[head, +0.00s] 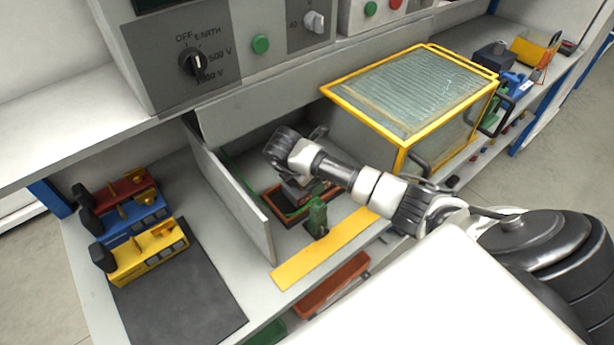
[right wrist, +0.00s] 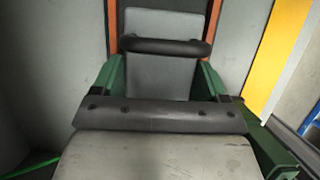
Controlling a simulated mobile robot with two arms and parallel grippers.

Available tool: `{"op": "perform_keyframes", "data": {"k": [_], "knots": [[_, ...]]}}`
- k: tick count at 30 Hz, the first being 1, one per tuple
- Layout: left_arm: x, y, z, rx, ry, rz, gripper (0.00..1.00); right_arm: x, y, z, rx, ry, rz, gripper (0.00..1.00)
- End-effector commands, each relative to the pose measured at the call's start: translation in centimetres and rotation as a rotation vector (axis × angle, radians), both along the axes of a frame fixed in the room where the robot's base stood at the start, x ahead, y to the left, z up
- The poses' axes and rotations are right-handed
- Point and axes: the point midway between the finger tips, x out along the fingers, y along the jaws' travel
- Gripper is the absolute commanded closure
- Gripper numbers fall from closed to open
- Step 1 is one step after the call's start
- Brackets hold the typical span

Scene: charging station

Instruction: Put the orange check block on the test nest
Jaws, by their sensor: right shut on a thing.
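My right gripper (head: 296,180) reaches down into the open grey bay, over a low fixture with a brown-orange rim (head: 290,217), which may be the test nest. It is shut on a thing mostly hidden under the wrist. In the right wrist view, two dark bars (right wrist: 160,115) cross the picture with a grey face (right wrist: 160,77) between them and green parts (right wrist: 208,82) at the sides. Orange strips (right wrist: 113,25) run beyond. I cannot tell whether the held thing is the orange check block. My left gripper is not in view.
A grey divider (head: 232,190) bounds the bay. A green post (head: 318,217) stands beside the fixture. A yellow-framed glazed box (head: 410,90) is at right; a yellow strip (head: 325,250) marks the front.

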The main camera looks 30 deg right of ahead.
Motion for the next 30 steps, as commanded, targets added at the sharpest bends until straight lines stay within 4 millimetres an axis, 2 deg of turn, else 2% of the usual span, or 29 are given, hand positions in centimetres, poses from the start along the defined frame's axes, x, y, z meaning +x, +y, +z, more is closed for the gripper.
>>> {"op": "perform_keyframes", "data": {"k": [7, 8, 12, 23, 26, 30], "knots": [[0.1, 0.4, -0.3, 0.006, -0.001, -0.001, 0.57, 0.0, 0.0, -0.2, 0.000, -0.002, 0.001, 0.62], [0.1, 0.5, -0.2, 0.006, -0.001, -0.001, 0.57, 0.0, 0.0, -0.2, 0.000, -0.001, 0.000, 0.23], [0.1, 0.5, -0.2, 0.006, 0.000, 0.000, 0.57, 0.0, 0.0, -0.1, 0.000, 0.000, 0.000, 0.01], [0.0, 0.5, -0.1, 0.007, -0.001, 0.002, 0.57, 0.1, 0.1, 0.3, 0.001, -0.002, 0.001, 0.00], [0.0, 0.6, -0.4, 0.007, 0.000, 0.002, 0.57, 0.1, 0.6, 1.4, 0.002, -0.004, 0.002, 0.00], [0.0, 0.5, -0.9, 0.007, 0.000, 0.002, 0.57, 0.0, 1.7, 4.1, 0.002, -0.007, 0.004, 0.00]]}}
